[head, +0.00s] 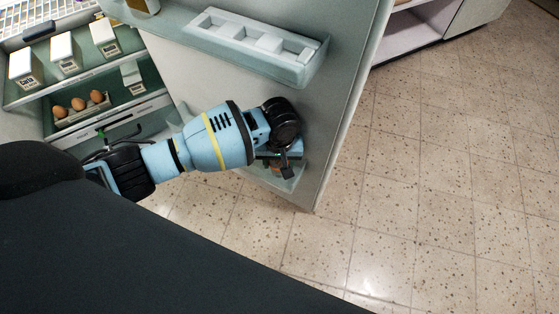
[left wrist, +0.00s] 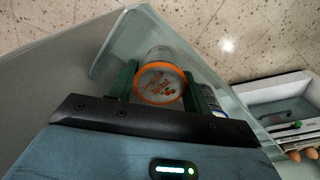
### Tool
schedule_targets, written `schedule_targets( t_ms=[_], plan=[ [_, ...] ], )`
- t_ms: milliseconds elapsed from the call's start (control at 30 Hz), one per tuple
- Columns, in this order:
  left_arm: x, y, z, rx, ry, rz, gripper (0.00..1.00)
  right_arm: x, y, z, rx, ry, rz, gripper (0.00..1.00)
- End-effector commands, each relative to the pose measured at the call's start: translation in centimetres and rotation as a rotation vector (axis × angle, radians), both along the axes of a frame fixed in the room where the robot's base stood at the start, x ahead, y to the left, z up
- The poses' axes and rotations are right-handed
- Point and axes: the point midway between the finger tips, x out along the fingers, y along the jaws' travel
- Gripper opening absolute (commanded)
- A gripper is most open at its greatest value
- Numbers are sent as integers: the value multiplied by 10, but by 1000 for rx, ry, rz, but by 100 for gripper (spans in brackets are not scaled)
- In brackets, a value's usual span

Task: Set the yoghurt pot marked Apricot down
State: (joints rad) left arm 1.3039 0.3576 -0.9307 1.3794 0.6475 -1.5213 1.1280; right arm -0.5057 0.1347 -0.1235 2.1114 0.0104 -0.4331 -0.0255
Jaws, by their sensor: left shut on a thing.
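The yoghurt pot (left wrist: 160,82) shows in the left wrist view, with an orange rim and a pale lid carrying orange print too small to read. My left gripper (head: 281,166) is shut on it, with one green finger on each side. The pot is inside or just over the clear lower bin (left wrist: 111,45) of the open fridge door; I cannot tell whether it touches the bin floor. In the head view my gripper mostly hides the pot and the lower bin (head: 266,180). My right gripper is not in view.
Another blue-and-white item (left wrist: 216,101) is beside the right finger in the wrist view. The upper door bin (head: 255,45) is above my gripper. Fridge shelves with cartons (head: 65,52) and eggs (head: 79,104) are at left. The tiled floor (head: 440,180) at right is clear.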

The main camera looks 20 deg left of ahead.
Motion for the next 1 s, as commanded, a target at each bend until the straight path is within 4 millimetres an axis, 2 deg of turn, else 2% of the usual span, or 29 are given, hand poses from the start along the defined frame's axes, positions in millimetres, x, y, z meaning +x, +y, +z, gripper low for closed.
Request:
schedule_targets(
  t_ms=[267, 300, 433, 767, 1000],
  plan=[
    [0, 0, -2, 0, -1, 1, 25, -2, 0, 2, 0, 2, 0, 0],
    [0, 0, -2, 1, -2, 1, 54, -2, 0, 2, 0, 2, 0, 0],
    [0, 0, -2, 0, -1, 1, 71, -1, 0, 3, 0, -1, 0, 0],
    [0, 0, 1, 0, -2, 0, 71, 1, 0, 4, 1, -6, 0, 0],
    [0, -1, 37, -1, -5, 0, 71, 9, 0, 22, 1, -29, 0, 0]
  ],
)
